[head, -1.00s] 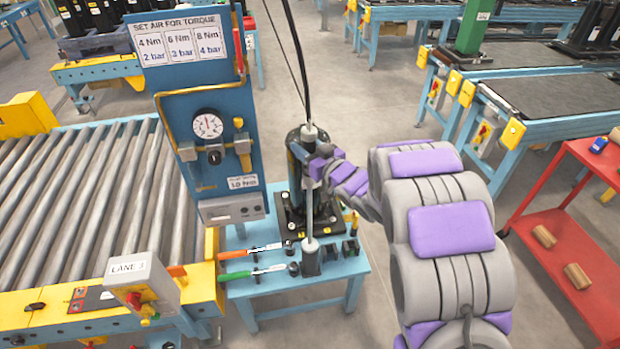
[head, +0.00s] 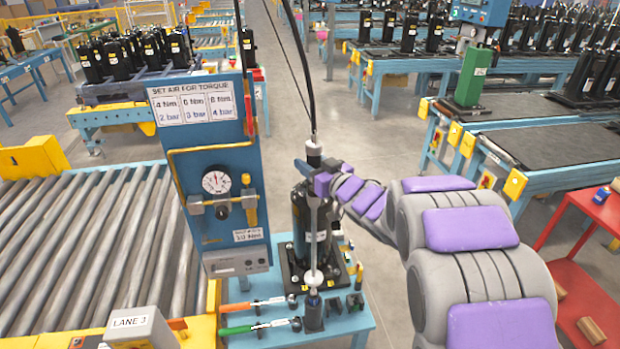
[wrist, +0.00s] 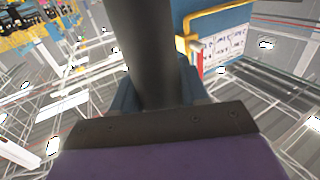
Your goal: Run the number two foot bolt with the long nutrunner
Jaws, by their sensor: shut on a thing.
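The long nutrunner (head: 313,225) hangs upright from a black cable, a slim grey shaft with a dark top and a pale disc low down. My gripper (head: 320,183) is shut on its upper part. In the wrist view the nutrunner (wrist: 150,50) is a thick dark cylinder between the jaws. Its lower end is over a dark holder (head: 313,318) at the table's front; a short bluish piece shows between disc and holder. I cannot tell whether the tip is clear. The black compressor (head: 299,215) stands just behind, its feet on a dark base with yellow marks. The number two bolt cannot be made out.
The blue table (head: 350,325) also carries orange and green handled wrenches (head: 255,328) and small dark blocks (head: 354,302). A blue panel (head: 215,160) with gauge and torque sign stands left, beside a roller conveyor (head: 80,250). A red cart (head: 590,290) is at right.

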